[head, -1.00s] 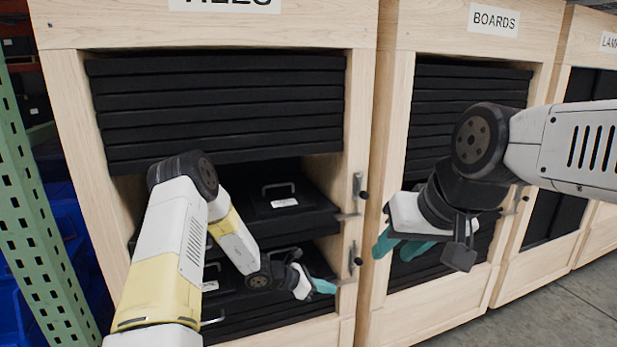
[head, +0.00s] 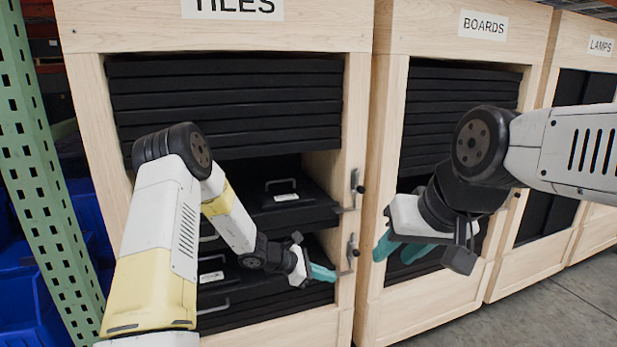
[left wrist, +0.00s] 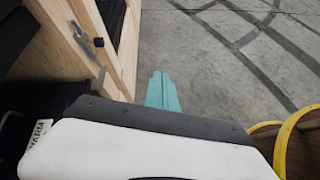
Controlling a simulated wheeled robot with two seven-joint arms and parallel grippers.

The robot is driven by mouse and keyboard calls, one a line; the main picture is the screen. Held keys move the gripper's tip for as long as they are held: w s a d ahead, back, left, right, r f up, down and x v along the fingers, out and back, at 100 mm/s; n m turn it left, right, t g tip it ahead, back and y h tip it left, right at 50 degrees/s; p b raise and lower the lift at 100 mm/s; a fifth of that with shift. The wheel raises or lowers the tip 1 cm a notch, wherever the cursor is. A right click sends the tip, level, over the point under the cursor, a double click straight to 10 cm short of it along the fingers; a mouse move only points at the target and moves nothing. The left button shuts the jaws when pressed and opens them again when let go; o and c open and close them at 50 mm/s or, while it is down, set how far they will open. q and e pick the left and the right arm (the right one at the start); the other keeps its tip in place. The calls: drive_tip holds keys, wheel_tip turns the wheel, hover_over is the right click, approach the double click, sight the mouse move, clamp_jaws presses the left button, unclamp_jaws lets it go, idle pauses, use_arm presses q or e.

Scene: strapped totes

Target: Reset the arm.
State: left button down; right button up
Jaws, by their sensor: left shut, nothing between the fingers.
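My left gripper (head: 322,273) is in front of the lower part of the TILES cabinet, beside its right post. Its teal fingers are closed together with nothing between them, and they also show in the left wrist view (left wrist: 161,90). My right gripper (head: 398,246) hangs in front of the BOARDS cabinet with its teal fingers pointing down and left. Its two fingers show apart, and I see nothing between them.
The TILES cabinet (head: 86,150) holds black totes (head: 290,207) with handles, under a stack of black slabs (head: 225,100). Metal latches (head: 353,250) stick out from its right post. The BOARDS cabinet (head: 388,130) and LAMPS cabinet (head: 571,40) stand to the right. Grey floor (head: 560,310) is clear.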

use_arm(q)
drive_tip(key=s+a+r+m+y, duration=0.1)
drive_tip(key=s+a+r+m, duration=0.1)
drive_tip(key=s+r+m, duration=0.35)
drive_tip(key=s+a+r+m+g+y, duration=0.1)
drive_tip(key=s+a+r+m, duration=0.15)
drive_tip(key=r, duration=0.65)
drive_tip(key=s+a+r+m+y, duration=0.1)
drive_tip(key=s+a+r+m, duration=0.1)
drive_tip(key=s+r+m, duration=0.4)
drive_tip(key=s+a+r+m+t+y, duration=0.2)
drive_tip(key=s+a+r+y, duration=0.1)
drive_tip(key=s+a, duration=0.3)
drive_tip(key=s+a+r+m+t+y, duration=0.1)
drive_tip(key=s+a+r+m+y, duration=0.1)
drive_tip(key=s+a+r, duration=0.4)
drive_tip(key=s+a+m, duration=0.1)
drive_tip(key=s, duration=0.2)
drive_tip(key=shift+s+t+y, duration=0.35)
drive_tip(key=shift+t+y, duration=0.05)
